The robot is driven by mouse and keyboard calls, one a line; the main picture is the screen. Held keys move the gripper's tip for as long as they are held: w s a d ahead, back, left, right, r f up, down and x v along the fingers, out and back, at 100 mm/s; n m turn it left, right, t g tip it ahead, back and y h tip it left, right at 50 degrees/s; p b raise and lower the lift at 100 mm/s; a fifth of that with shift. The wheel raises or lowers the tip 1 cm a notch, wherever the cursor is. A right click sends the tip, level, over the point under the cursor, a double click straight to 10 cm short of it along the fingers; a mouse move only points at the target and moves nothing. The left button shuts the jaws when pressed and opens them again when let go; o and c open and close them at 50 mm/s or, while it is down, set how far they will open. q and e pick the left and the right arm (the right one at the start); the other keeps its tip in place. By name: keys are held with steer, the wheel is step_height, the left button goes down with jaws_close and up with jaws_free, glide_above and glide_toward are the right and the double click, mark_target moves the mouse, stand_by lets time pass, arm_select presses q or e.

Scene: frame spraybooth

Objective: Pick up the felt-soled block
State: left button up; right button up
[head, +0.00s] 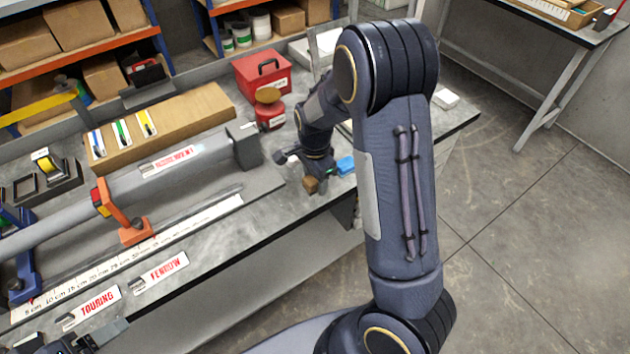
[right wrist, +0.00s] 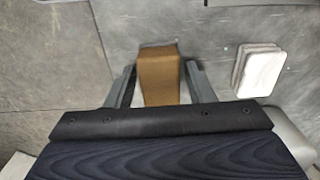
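A small brown block (head: 311,184), which looks like the felt-soled block, is at the front edge area of the grey bench; its underside is hidden. In the right wrist view the brown block (right wrist: 159,75) lies between the two fingers of my right gripper (right wrist: 161,84). The fingers stand on either side of it with narrow gaps, so the gripper looks open around it. In the head view my right gripper (head: 311,168) points down at the block, partly hidden by my arm. A dark part at the bottom left corner may be my left gripper (head: 80,344); its fingers are unclear.
A blue block (head: 346,165) sits just right of the brown block. A red tin (head: 269,114) and red box (head: 263,76) stand behind. A grey tube (head: 180,172) lies in clamps to the left. A white folded pad (right wrist: 259,70) lies right of the gripper in the wrist view.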

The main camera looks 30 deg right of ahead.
steer(key=c, duration=0.8)
steer(key=shift+o, duration=0.2)
steer(key=shift+w+r, duration=0.1)
steer(key=shift+r, duration=0.35)
steer(key=r, duration=0.1)
steer(key=r+b, duration=0.1)
steer(key=r, duration=0.1)
steer(key=shift+s+a, duration=0.1)
steer(key=shift+s, duration=0.1)
steer(key=s+a+r, duration=0.5)
steer(key=s+r, duration=0.4)
steer(key=s, duration=0.3)
steer(key=shift+s+a, duration=0.2)
steer(key=shift+s, duration=0.1)
